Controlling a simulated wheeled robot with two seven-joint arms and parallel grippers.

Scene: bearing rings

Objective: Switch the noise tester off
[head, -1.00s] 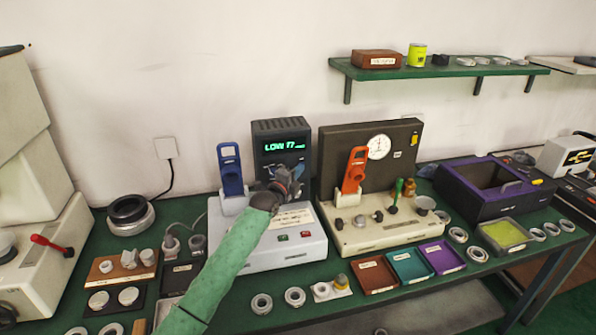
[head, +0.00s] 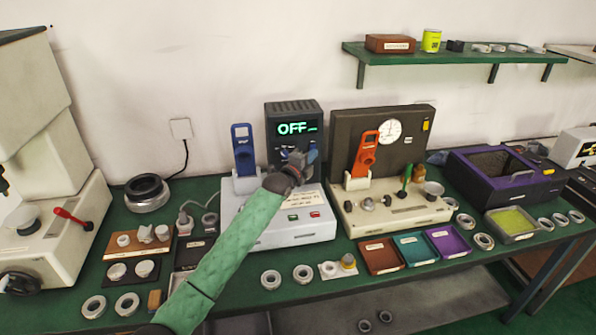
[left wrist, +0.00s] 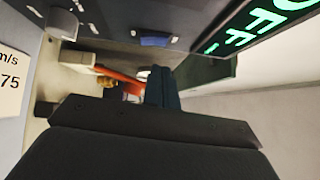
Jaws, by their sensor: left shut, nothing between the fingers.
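The noise tester is a pale grey box (head: 275,228) with a dark upright display unit (head: 291,110) at its back. Its green display (head: 296,128) reads OFF; part of those letters also shows in the left wrist view (left wrist: 262,24). My left gripper (head: 304,158) is at the lower front of the display unit and hides part of it. In the left wrist view its fingers (left wrist: 161,86) are shut with nothing between them. My right gripper is not in view.
A blue handheld piece (head: 243,150) stands in a holder left of the display. A cream test stand with an orange handheld piece (head: 365,153) is close on the right. Rings (head: 303,273) and small trays (head: 381,256) lie along the green bench's front.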

